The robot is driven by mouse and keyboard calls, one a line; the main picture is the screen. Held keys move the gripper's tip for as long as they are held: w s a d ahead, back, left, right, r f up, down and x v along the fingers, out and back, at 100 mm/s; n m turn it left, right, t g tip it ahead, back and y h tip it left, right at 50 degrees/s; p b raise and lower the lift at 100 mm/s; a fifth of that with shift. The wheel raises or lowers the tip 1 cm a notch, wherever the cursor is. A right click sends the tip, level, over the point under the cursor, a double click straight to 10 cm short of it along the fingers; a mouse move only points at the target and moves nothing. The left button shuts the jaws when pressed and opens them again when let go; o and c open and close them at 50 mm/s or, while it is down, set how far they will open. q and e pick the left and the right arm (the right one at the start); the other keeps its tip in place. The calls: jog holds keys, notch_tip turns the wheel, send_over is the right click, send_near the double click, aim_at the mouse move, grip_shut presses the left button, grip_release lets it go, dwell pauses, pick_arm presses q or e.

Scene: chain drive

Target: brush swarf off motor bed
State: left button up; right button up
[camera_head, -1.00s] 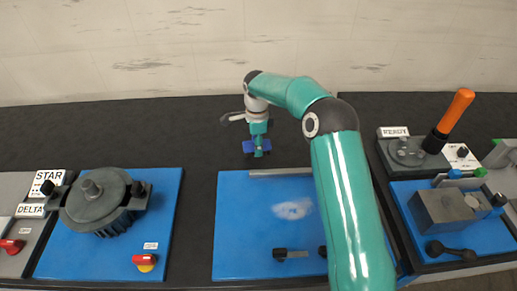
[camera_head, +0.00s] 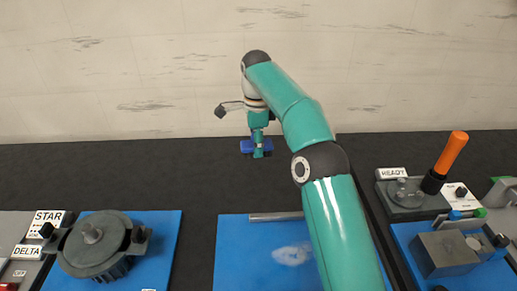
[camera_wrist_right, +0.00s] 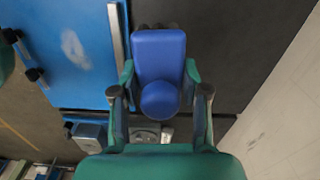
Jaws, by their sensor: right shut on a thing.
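The motor bed is a blue plate (camera_head: 240,262) in the middle of the head view, with a pale, hazy patch of swarf (camera_head: 292,254) on it. The swarf also shows in the wrist view (camera_wrist_right: 75,48). My right gripper (camera_head: 258,150) is beyond the plate's far edge, over the dark bench. It is shut on a blue brush (camera_head: 246,146). In the wrist view the brush (camera_wrist_right: 158,55) sits between the fingers (camera_wrist_right: 160,95), its rounded end towards the palm. The brush hangs beside the plate, apart from the swarf. My left gripper is out of view.
A metal bar (camera_head: 275,216) lies along the plate's far edge. A grey motor (camera_head: 95,245) stands on another blue plate at left. At right are an orange-handled lever (camera_head: 450,152) and a grey block (camera_head: 440,252). The dark bench (camera_head: 150,165) behind is clear.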

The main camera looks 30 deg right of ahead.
jog(key=o, duration=0.5)
jog(key=c, duration=0.3)
jog(key=shift+w, duration=0.2)
